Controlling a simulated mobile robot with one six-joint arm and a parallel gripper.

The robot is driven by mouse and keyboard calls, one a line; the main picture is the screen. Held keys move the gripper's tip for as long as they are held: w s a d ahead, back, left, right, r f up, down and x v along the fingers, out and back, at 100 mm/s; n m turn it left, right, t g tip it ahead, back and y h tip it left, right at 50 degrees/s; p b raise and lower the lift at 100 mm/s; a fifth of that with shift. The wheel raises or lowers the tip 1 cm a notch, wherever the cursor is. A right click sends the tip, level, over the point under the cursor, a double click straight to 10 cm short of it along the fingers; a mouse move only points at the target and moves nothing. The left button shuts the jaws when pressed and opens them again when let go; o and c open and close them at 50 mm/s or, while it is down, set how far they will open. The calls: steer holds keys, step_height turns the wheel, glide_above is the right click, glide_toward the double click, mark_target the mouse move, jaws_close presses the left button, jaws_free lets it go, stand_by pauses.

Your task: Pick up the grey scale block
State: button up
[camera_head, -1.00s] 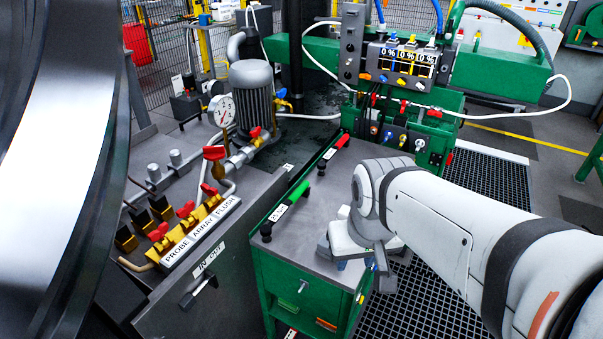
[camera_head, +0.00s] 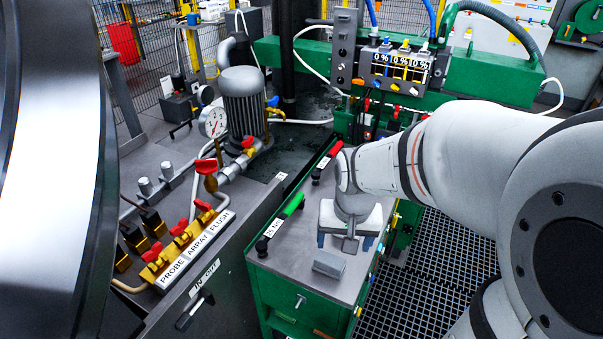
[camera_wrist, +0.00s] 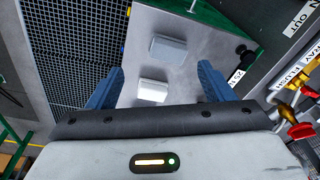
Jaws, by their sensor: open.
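A small grey block (camera_head: 329,264) lies on the grey top of the green cabinet (camera_head: 290,268), near its front edge. In the wrist view this block (camera_wrist: 168,48) is beyond the fingertips. A second, paler block (camera_wrist: 153,91) lies closer to my gripper, between the lines of its fingers; in the head view my gripper seems to hide it. My gripper (camera_head: 344,243) points down over the cabinet top, just behind the grey block. Its blue fingers (camera_wrist: 160,84) are spread, with nothing held. Its height above the top is hard to tell.
A green-handled tool (camera_head: 280,227) and a red-handled tool (camera_head: 327,162) lie along the cabinet's left edge. A valve bank with red handles (camera_head: 185,248) stands to the left. A green control unit (camera_head: 400,75) stands behind. Dark grating (camera_head: 425,280) lies to the right.

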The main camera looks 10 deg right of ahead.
mark_target(330, 259)
steer(key=o, duration=0.5)
steer(key=w+f+m+p, duration=0.1)
steer(key=w+f, duration=0.1)
steer(key=w+f+m+g+p, duration=0.1)
steer(key=w+f+p, duration=0.1)
steer(key=f, duration=0.1)
steer(key=w+f+m+p, duration=0.1)
steer(key=w+f+m, duration=0.1)
steer(key=w+f, duration=0.1)
steer(key=shift+g+p, duration=0.3)
steer(key=shift+p, duration=0.05)
steer(key=shift+w+f, duration=0.15)
steer(key=shift+f, duration=1.7)
steer(key=shift+a+f+p, duration=0.2)
steer(key=shift+f+p, duration=0.6)
steer(key=shift+f, duration=1.7)
